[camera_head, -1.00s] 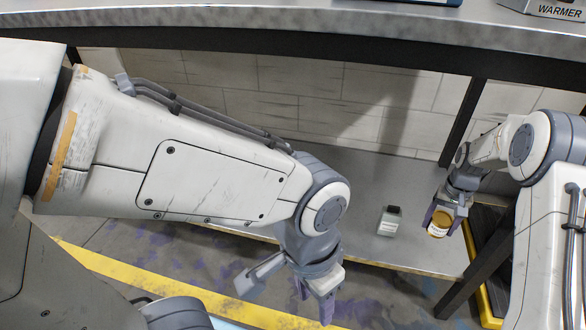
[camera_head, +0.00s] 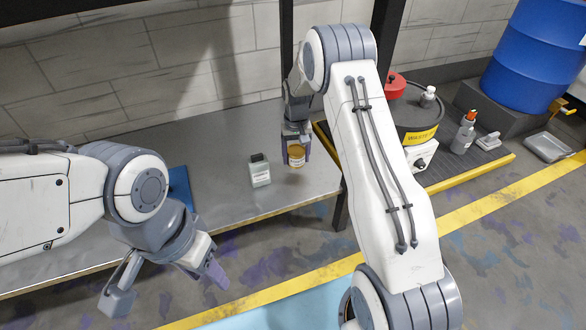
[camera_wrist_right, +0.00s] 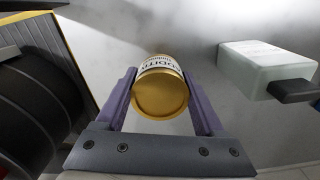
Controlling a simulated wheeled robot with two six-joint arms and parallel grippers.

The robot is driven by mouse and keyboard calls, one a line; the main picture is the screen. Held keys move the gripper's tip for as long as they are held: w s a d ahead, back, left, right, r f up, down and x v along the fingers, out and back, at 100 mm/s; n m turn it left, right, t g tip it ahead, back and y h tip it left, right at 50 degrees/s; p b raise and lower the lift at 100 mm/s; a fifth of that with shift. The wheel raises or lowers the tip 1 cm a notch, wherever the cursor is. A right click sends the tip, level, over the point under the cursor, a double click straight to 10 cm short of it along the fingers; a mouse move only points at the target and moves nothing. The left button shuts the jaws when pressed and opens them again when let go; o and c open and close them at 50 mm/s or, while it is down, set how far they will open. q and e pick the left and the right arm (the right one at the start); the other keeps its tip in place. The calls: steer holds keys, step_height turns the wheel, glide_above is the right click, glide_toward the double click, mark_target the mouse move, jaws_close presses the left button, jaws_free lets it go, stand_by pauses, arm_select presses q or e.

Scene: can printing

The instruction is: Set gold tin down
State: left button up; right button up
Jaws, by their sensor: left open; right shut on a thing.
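The gold tin (camera_head: 297,157), a short can with a white label, is at the right end of the metal shelf. My right gripper (camera_head: 296,152) is shut on it from above. In the right wrist view the gold tin (camera_wrist_right: 160,88) sits between the two purple fingers of the gripper (camera_wrist_right: 161,90), its gold end facing the camera. Whether its base touches the shelf (camera_head: 215,185) cannot be told. My left gripper (camera_head: 165,285) is open and empty, in front of the shelf at the lower left.
A pale green bottle with a dark cap (camera_head: 259,171) stands just left of the tin; it also shows in the wrist view (camera_wrist_right: 262,68). A shelf leg and a yellow-edged platform with a waste drum (camera_head: 415,115) are to the right. A blue barrel (camera_head: 535,55) stands farther back.

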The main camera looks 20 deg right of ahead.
mark_target(296, 164)
step_height(296, 164, down, 4)
steer(key=shift+a+b, duration=0.1)
steer(key=shift+b, duration=1.05)
steer(key=shift+r, duration=0.15)
steer(key=o, duration=1.5)
step_height(296, 164, up, 12)
steer(key=p, duration=0.8)
